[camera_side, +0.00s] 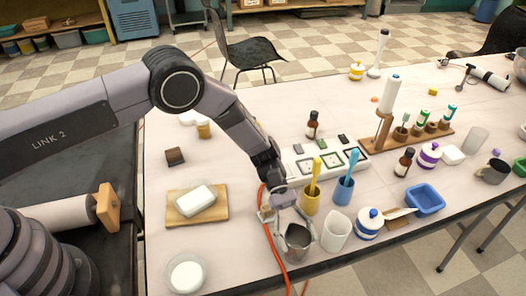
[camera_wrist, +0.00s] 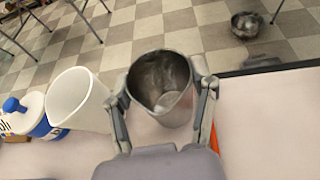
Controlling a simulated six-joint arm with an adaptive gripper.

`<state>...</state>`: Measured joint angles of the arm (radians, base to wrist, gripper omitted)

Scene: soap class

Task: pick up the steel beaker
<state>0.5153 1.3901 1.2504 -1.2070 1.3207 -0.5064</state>
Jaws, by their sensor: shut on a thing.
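The steel beaker (camera_side: 298,241) is a grey metal cup near the table's front edge in the side view. In the wrist view the beaker (camera_wrist: 160,82) shows its open mouth and dull inner wall, with a finger on each side of it. My gripper (camera_side: 285,226) is shut on the beaker; it also shows in the wrist view (camera_wrist: 160,95). The beaker looks a little tilted in the side view. Whether its base touches the table cannot be told.
A white cup (camera_side: 336,231) stands close to the right of the beaker. A yellow cup (camera_side: 311,200) and a blue cup (camera_side: 342,192) with handled tools stand behind. An orange cable (camera_side: 265,225) runs over the table edge beside my gripper. A wooden board (camera_side: 182,214) with soap lies left.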

